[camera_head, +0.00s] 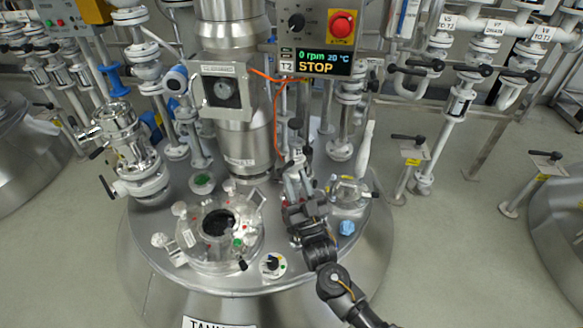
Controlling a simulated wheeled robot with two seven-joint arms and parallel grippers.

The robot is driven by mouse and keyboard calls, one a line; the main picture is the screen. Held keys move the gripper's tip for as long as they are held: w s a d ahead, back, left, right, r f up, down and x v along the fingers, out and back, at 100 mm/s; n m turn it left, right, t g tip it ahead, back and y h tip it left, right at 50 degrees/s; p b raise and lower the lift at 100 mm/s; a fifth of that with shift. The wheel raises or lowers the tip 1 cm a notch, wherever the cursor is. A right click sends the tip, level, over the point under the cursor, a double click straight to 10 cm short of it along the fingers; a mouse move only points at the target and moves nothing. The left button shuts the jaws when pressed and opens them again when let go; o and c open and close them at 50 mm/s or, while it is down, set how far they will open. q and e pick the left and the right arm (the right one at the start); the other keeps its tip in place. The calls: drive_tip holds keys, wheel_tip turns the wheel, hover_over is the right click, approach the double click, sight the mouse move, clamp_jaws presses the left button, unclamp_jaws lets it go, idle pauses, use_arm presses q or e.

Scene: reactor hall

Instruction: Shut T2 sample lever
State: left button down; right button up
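The T2 tank (340,255) is a steel vessel with a domed lid, and a T2 label (287,66) shows on the control box above it. My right gripper (297,172) reaches up over the lid from the lower right. It is at a slim metal fitting with a black handle (295,124), which may be the sample lever; no label on it can be read. The gripper covers the lower part of this fitting. I cannot tell whether the fingers touch it or are closed around it. My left gripper is out of view.
An open round manway (215,236) with clamps lies left of the gripper. A glass-covered port (348,192) with a white upright handle (364,147) is close on the right. A display (322,63) reads STOP below a red button (342,24). Pipes with black levers (437,68) stand behind right.

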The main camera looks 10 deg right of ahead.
drive_tip(key=v, duration=0.6)
drive_tip(key=shift+r, duration=0.1)
